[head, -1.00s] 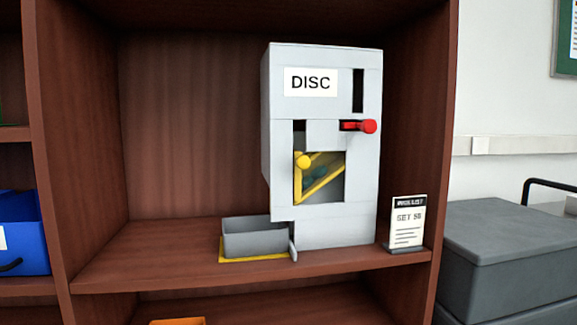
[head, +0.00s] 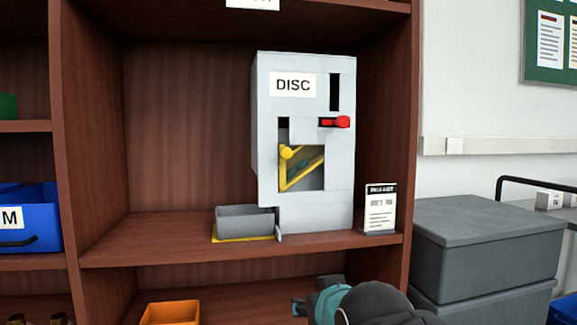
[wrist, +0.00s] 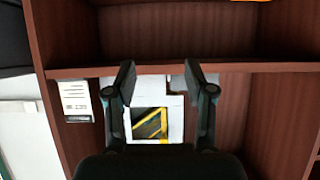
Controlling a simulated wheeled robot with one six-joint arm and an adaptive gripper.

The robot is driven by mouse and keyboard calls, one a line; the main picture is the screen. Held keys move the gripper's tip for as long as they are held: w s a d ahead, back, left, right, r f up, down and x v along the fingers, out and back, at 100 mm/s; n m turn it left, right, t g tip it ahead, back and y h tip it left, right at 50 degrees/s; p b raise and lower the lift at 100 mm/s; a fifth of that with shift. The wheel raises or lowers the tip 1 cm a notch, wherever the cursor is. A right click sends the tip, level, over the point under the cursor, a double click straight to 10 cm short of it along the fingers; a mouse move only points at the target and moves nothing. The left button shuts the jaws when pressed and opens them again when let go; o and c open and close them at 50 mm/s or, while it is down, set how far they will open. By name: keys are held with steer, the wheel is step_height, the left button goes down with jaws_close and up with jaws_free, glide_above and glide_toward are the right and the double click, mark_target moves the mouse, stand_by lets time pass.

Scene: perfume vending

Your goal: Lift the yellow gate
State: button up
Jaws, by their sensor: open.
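The yellow gate (head: 285,168) is a yellow frame with a slanted bar and a round yellow knob (head: 287,152), set in the window of the grey DISC machine (head: 315,215). Dark teal items show behind the slanted bar. In the wrist view, the picture is turned over, and the yellow gate (wrist: 161,117) shows between the fingers, beyond them. My gripper (wrist: 160,75) is open and empty, apart from the machine. In the head view my gripper (head: 300,306) is low in front of the shelf, below the machine, and partly hidden by my arm.
A red handle (head: 336,122) sticks out at the machine's upper right. A grey tray (head: 245,219) stands on a yellow mat at its lower left. A small sign (head: 380,208) stands at its right, near the shelf's upright side. An orange bin (head: 171,313) is on the lower shelf.

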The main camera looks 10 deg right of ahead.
steer(key=w+r+t+b, duration=0.3)
steer(key=w+r+t, duration=0.3)
steer(key=w+r, duration=0.45)
steer(key=t+b, duration=0.2)
steer(key=t, duration=0.2)
glide_toward(287, 153)
steer(key=p+x, duration=0.2)
steer(key=x, duration=0.9)
steer(key=shift+f+p, duration=0.1)
steer(key=shift+p, duration=0.2)
jaws_close()
